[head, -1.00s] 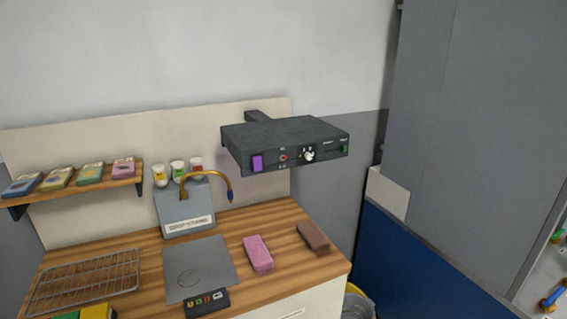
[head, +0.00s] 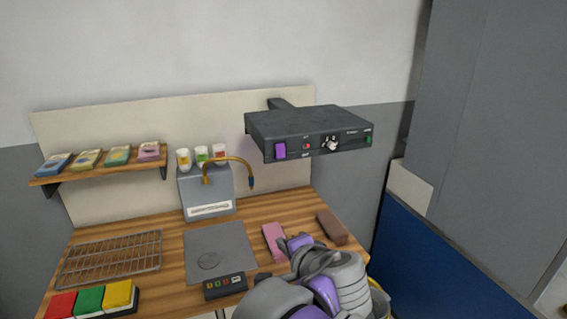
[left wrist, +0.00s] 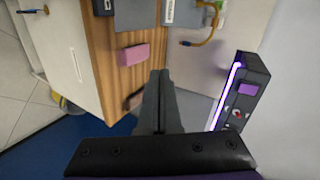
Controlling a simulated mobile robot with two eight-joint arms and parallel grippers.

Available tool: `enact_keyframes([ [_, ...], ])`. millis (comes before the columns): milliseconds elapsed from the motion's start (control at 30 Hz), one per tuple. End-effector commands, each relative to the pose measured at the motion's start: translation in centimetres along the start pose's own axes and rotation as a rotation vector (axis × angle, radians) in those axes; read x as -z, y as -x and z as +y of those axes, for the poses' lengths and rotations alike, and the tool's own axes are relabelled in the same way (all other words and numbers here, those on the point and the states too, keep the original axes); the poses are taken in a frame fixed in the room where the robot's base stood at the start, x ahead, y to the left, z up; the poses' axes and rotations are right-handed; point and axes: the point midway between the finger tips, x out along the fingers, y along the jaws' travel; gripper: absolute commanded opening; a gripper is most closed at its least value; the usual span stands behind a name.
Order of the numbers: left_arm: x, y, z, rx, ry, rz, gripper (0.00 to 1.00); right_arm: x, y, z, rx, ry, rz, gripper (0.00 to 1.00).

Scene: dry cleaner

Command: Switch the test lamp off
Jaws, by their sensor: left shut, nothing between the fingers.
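The test lamp (head: 308,135) is a dark box on a wall arm above the counter. Its front has a purple rocker switch (head: 280,151), a small red part, a white-marked knob (head: 330,144) and a green part at the right end. In the left wrist view the lamp (left wrist: 248,80) is at the right, with a bright violet-white strip (left wrist: 225,92) glowing along it; the purple switch (left wrist: 247,89) shows there too. My left gripper (head: 297,243) is below the lamp, apart from it. Its fingers (left wrist: 158,82) are shut and empty. My right gripper is out of view.
The wooden counter (head: 170,262) holds a wire rack (head: 110,257), a grey plate (head: 220,245), a pink block (head: 272,240) and a brown block (head: 331,228). A curved brass spout (head: 235,160) stands left of the lamp. A blue panel (head: 430,260) is at right.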

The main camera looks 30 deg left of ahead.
Motion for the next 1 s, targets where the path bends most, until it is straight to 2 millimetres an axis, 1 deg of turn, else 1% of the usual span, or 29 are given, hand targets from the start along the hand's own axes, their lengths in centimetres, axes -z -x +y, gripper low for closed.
enact_keyframes([
  [33, 1.9, 1.1, -2.7, 0.085, -0.042, 0.015, 0.0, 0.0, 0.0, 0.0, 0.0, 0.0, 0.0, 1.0],
  [100, 3.8, 2.4, -5.9, 0.19, -0.085, 0.029, 0.0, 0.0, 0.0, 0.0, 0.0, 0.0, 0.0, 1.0],
  [200, 5.7, 4.0, -9.0, 0.296, -0.121, 0.046, 0.0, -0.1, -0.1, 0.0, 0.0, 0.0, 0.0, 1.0],
  [300, 6.7, 4.9, -10.4, 0.351, -0.137, 0.054, 0.0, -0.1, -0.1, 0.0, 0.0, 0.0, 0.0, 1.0],
  [400, 6.9, 5.2, -10.9, 0.367, -0.142, 0.056, 0.0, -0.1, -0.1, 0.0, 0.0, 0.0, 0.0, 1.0],
  [633, 6.8, 5.1, -10.8, 0.366, -0.142, 0.055, 0.0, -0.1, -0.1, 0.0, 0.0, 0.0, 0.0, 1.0],
  [733, 6.8, 4.8, -10.9, 0.365, -0.141, 0.054, 0.0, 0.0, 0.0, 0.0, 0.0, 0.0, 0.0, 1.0],
  [867, 6.9, 3.4, -11.5, 0.366, -0.141, 0.051, 0.0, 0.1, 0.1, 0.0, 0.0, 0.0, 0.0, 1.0],
  [1000, 7.0, 0.8, -12.5, 0.366, -0.14, 0.049, 0.0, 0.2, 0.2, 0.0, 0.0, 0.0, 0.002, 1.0],
])
